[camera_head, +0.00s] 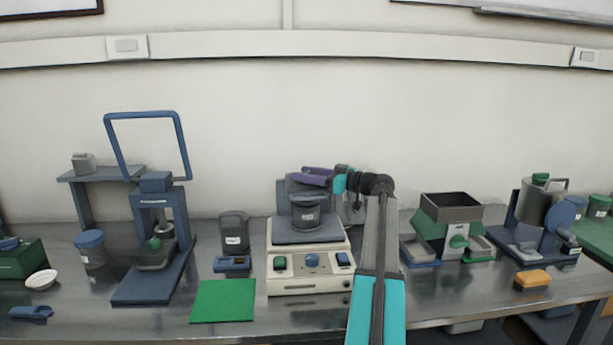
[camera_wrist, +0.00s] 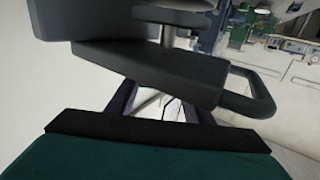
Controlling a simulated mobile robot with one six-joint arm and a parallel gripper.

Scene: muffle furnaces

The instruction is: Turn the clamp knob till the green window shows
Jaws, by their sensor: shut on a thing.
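The off-white machine (camera_head: 310,284) stands mid-bench, with a green button, a blue knob and a blue switch on its front. A dark round pot (camera_head: 305,214) sits on its grey plate. My gripper (camera_head: 316,175), with purple fingers, is at the top of this machine, above the pot. In the wrist view the fingers (camera_wrist: 160,105) reach to a dark grey block (camera_wrist: 150,72), which I take to be the clamp knob, and are shut on it. Their tips are hidden by the block. No green window can be made out in either view.
A blue press (camera_head: 155,235) with a tall loop handle and a green mat (camera_head: 223,301) are on the left. A green-and-grey hopper device (camera_head: 450,225) stands close on the right. A dark loop handle (camera_wrist: 262,95) shows beside the block in the wrist view.

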